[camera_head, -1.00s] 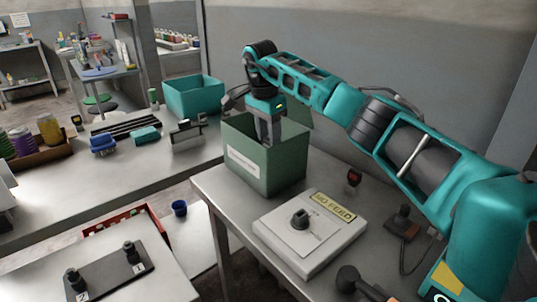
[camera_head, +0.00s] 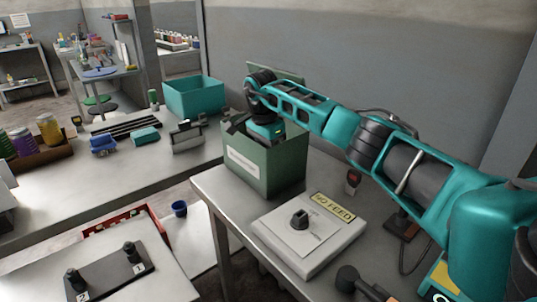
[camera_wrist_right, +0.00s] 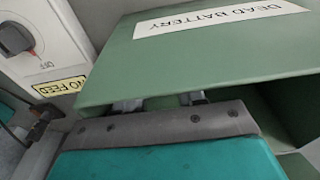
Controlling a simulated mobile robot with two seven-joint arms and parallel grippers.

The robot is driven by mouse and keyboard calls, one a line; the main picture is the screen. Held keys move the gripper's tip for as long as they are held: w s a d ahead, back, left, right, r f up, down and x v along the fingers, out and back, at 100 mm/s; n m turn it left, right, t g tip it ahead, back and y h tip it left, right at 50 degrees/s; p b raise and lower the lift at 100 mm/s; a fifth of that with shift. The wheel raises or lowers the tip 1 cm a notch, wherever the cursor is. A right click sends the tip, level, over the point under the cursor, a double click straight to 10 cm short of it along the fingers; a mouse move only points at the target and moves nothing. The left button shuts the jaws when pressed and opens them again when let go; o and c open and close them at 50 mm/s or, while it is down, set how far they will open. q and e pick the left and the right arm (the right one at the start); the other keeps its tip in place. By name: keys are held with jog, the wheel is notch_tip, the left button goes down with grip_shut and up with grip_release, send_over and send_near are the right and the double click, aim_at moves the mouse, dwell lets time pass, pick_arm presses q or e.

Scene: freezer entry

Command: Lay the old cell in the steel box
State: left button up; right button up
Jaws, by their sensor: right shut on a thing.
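The steel box (camera_head: 284,168) is green with a white label. It stands open on the near right bench, with a raised lid (camera_head: 292,77) behind it. My right gripper (camera_head: 265,134) reaches down into the box opening. Its fingertips, and whatever they grip, are hidden behind the box wall. In the right wrist view, the box wall (camera_wrist_right: 190,75) carries a label reading DEAD BATTERY, and parts of the grey fingers (camera_wrist_right: 160,103) show just past its edge. The old cell itself is not visible in either view. My left gripper is not in view.
A white switch unit (camera_head: 308,237) marked NO FEED lies on the bench right in front of the box. A teal bin (camera_head: 194,97) and a small grey stand (camera_head: 187,137) are on the left bench. A black plate (camera_head: 108,272) with two knobs lies front left.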

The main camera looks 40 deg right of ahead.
jog(key=shift+s+f, duration=0.2)
jog(key=shift+f, duration=0.45)
jog(key=o, duration=0.9)
jog(key=shift+a, duration=0.1)
jog(key=r, duration=0.9)
jog(key=a+r, duration=0.1)
jog(key=r, duration=0.3)
jog(key=shift+w+a+r, duration=0.1)
jog(key=shift+w+r, duration=0.05)
jog(key=shift+r, duration=0.05)
